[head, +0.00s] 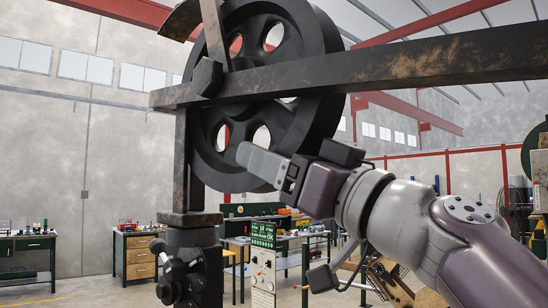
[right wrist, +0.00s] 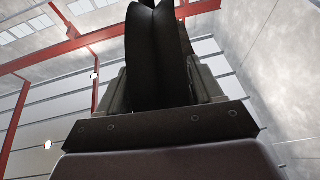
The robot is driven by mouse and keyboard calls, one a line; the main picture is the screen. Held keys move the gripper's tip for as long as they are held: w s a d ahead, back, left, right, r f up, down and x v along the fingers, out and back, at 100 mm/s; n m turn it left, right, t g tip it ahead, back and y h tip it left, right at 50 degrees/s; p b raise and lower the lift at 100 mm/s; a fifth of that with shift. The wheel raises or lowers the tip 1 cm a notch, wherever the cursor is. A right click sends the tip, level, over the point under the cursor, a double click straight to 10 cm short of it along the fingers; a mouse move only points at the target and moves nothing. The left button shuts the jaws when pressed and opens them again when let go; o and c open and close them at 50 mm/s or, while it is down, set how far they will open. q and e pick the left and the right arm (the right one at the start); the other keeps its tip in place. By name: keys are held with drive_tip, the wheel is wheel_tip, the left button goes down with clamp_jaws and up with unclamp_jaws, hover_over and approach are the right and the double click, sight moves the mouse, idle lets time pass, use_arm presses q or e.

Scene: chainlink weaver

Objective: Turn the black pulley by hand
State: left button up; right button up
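The black pulley (head: 318,110) is a large spoked wheel with round holes, upright on a dark frame in the head view. My right gripper (head: 262,163) reaches its lower right rim, with one grey finger lying across the front face. In the right wrist view the grooved rim (right wrist: 160,65) stands between the two fingers of the right gripper (right wrist: 160,90). No clear gap shows on either side, so the gripper looks shut on the rim. The far finger is hidden in the head view. My left gripper is not in view.
A dark worn beam (head: 400,68) crosses in front of the pulley, above my right arm. A post (head: 190,160) stands left of it on a dark mount. A grey control panel (head: 263,262) is below. Workbenches (head: 137,255) stand along the back wall.

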sight(293, 140)
drive_tip(key=c, duration=1)
drive_tip(key=shift+r, duration=0.15)
drive_tip(key=shift+c, duration=0.3)
drive_tip(key=r+p, duration=0.1)
drive_tip(key=p, duration=0.1)
drive_tip(key=s+d+r+g+h+p, duration=0.1)
drive_tip(key=p, duration=0.2)
drive_tip(key=shift+s+d+g, duration=0.15)
drive_tip(key=shift+s+g, duration=0.1)
drive_tip(key=shift+g, duration=0.05)
drive_tip(key=shift+s+d+g+h+p, duration=0.1)
drive_tip(key=shift+s+g+h+p, duration=0.05)
drive_tip(key=shift+g+h+p, duration=0.2)
drive_tip(key=shift+f, duration=0.3)
drive_tip(key=o, duration=1.4)
drive_tip(key=shift+f, duration=0.1)
